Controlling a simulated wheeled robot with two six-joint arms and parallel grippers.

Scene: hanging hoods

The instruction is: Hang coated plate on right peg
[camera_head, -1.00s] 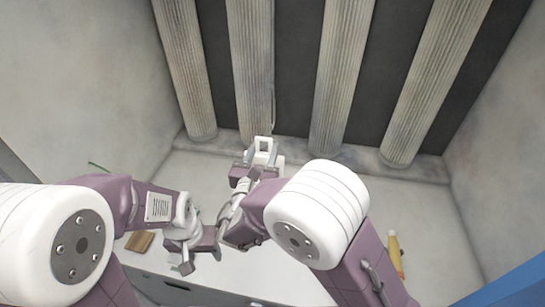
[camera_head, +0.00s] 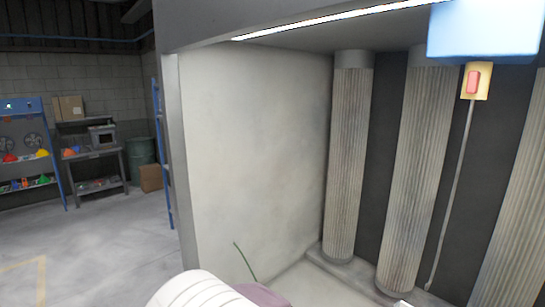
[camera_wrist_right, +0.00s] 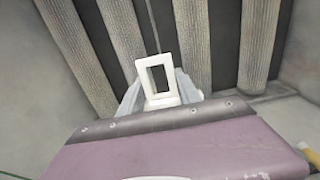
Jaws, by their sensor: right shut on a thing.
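In the right wrist view a white plate (camera_wrist_right: 142,78), shaped like a rectangular frame with an open middle, stands up between the fingers of my right gripper (camera_wrist_right: 159,98). The gripper is shut on its lower end. Fluted columns and dark panels lie behind the plate. I cannot make out a right peg in either view. In the head view, part of my arm shows at the bottom edge, and my left gripper is out of sight.
In the head view a blue box (camera_head: 485,32) hangs at top right, with a red-and-yellow piece (camera_head: 474,82) and a thin cord below it. A pale side wall (camera_head: 255,150) bounds the booth on the left. Shelves (camera_head: 95,160) stand far left beyond open floor.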

